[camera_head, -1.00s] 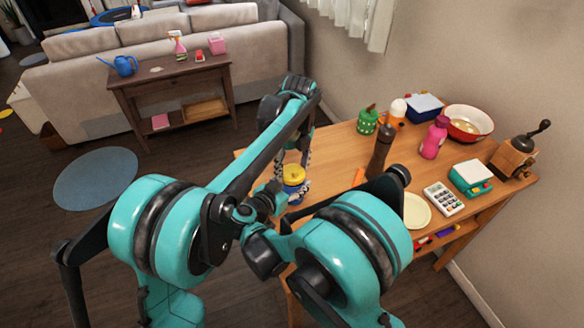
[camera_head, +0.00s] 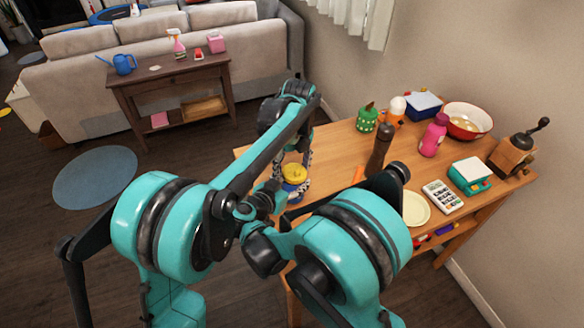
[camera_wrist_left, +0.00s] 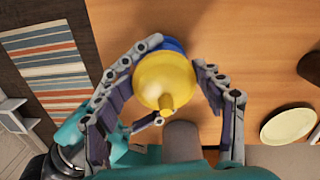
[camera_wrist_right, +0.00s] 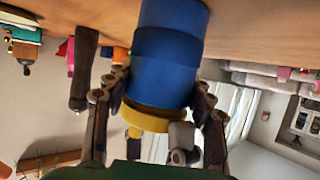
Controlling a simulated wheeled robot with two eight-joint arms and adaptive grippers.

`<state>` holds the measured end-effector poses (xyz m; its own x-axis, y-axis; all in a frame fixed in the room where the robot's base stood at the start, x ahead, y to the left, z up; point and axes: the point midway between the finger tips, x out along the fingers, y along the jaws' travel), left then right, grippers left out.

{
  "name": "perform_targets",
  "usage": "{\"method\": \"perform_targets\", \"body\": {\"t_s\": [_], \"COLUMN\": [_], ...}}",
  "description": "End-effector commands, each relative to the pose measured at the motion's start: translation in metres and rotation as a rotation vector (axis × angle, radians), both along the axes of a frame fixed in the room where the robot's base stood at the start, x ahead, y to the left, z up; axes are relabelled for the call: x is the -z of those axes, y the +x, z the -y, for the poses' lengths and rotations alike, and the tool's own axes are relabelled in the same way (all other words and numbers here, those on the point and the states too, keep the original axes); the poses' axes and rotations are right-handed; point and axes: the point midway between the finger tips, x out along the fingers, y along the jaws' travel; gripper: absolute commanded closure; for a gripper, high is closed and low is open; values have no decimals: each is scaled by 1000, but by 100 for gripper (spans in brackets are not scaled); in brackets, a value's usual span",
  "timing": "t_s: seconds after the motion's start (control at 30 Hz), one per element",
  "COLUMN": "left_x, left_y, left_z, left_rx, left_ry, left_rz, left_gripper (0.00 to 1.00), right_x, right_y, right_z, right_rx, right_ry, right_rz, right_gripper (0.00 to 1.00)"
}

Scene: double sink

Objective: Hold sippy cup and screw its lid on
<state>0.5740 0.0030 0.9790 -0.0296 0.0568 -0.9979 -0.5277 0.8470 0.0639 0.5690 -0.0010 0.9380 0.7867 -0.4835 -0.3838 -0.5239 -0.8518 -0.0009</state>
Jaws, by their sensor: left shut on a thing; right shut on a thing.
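The sippy cup (camera_head: 296,192) has a blue body and stands upright at the table's left edge. Its yellow lid (camera_head: 293,172) sits on top. In the left wrist view the lid (camera_wrist_left: 165,80) shows from above with its spout towards the camera. My left gripper (camera_wrist_left: 176,72) comes from above, with its fingers closed around the lid. My right gripper (camera_wrist_right: 160,84) comes in low from the side, with its fingers around the blue cup body (camera_wrist_right: 168,50). The right wrist picture is upside down, so the lid (camera_wrist_right: 148,117) shows below the body. The lid's thread is hidden.
The wooden table (camera_head: 338,148) has bare room behind the cup. A dark pepper mill (camera_head: 380,148) and a pale plate (camera_head: 415,209) stand to the right. Further right are a pink bottle (camera_head: 433,137), a calculator (camera_head: 443,197) and a coffee grinder (camera_head: 515,155).

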Motion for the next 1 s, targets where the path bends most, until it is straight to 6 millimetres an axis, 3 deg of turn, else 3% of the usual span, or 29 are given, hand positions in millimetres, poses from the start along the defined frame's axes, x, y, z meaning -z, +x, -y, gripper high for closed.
{"method": "perform_targets", "body": {"t_s": [0.37,0.4,0.43,1.0], "left_x": [3,3,3,0], "left_y": [2,2,2,1], "left_z": [4,5,5,2], "left_rx": [3,4,4,1], "left_ry": [-9,-9,-10,-4], "left_rz": [6,6,7,3], "left_gripper": [64,30,24,24], "right_x": [-2,-2,-2,-1], "right_y": [1,1,1,0], "right_z": [-3,-3,-3,-1], "right_rx": [-8,-8,-8,-4], "right_ry": [-4,-4,-4,-2], "right_rz": [7,7,7,2], "right_gripper": [98,98,98,98]}}
